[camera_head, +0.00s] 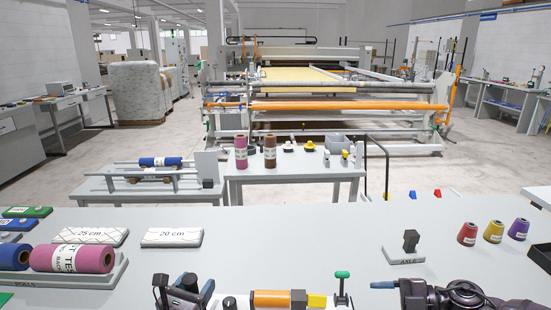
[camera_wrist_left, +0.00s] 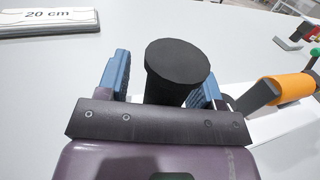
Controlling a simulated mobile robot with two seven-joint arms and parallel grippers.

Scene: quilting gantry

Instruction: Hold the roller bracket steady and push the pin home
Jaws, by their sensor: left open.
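My left gripper (camera_head: 185,291) is open at the bottom of the head view. In the left wrist view its blue fingers (camera_wrist_left: 162,80) stand apart, one on each side of a black round-topped post (camera_wrist_left: 178,62). I cannot tell whether they touch it. To its right lies an orange roller (camera_head: 272,299) with a dark bracket (camera_head: 299,299); the orange roller also shows in the left wrist view (camera_wrist_left: 292,88). A green-topped pin-like piece (camera_head: 342,286) stands right of the roller. My right gripper (camera_head: 384,285) is low on the right; its opening is unclear.
A dark block stands on the AXLE holder (camera_head: 405,257). Cones of thread (camera_head: 493,231) stand at right. Pads marked 25 cm (camera_head: 90,236) and 20 cm (camera_head: 172,236) lie at left, behind a tray with a pink roll (camera_head: 75,258). The table's middle is clear.

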